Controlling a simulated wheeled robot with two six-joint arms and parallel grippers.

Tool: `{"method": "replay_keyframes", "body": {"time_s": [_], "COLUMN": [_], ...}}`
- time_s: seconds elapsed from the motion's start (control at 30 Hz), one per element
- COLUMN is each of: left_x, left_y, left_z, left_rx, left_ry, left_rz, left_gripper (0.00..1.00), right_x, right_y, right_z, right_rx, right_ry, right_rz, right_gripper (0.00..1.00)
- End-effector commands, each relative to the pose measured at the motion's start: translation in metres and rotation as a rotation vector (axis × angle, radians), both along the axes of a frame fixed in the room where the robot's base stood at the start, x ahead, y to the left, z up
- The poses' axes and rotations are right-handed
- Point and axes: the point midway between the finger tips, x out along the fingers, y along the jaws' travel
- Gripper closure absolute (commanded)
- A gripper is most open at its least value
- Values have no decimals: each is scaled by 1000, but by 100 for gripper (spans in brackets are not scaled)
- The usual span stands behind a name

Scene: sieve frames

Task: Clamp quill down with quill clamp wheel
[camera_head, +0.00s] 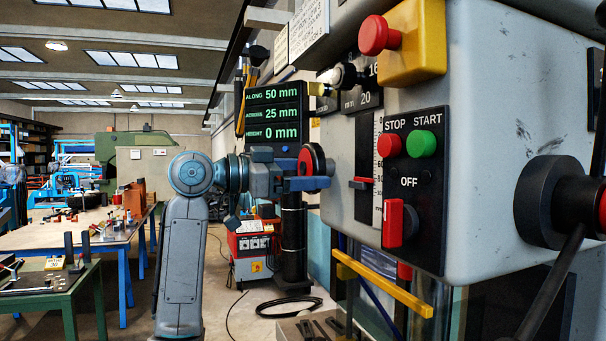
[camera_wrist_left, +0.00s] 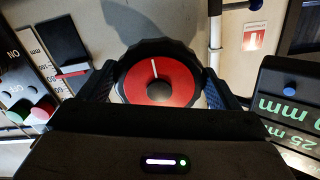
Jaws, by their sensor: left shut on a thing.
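The quill clamp wheel (camera_head: 312,160) is a round knob with a red face and dark rim on the left side of the grey machine head (camera_head: 480,80). In the left wrist view the wheel (camera_wrist_left: 180,90) faces the camera, with a white line pointing up from its dark hub. My left gripper (camera_head: 303,172) is shut on the wheel, one blue finger on each side of its rim. The quill itself cannot be made out. A scale (camera_head: 378,165) with a red pointer (camera_head: 361,181) is on the head. My right gripper is not in view.
A black panel (camera_head: 411,240) with stop and start buttons and a red switch is right of the wheel. A readout (camera_head: 275,115) shows 50, 25 and 0 mm. A yellow bar (camera_head: 385,285) sticks out below. A dark round hub (camera_head: 552,205) is at far right.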

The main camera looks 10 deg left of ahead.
Motion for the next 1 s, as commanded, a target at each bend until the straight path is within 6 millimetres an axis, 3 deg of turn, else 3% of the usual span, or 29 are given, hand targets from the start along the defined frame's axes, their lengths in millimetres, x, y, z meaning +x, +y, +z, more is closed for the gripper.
{"method": "replay_keyframes", "body": {"time_s": [0.17, 0.2, 0.27, 0.57, 1.0], "left_x": [1, 1, 1, -2, -45], "left_y": [0, 0, 0, 4, 70], "left_z": [-4, -4, -4, -3, -5], "left_rx": [4, 4, 3, 2, 4], "left_ry": [8, 8, 7, 2, 4], "left_rz": [-2, -2, -2, 1, 3], "left_gripper": [38, 10, 0, 0, 0], "right_x": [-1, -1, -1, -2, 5], "right_y": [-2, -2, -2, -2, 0], "right_z": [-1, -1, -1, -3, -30], "right_rx": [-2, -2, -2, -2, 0], "right_ry": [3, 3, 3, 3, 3], "right_rz": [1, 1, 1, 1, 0], "right_gripper": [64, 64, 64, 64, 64]}}
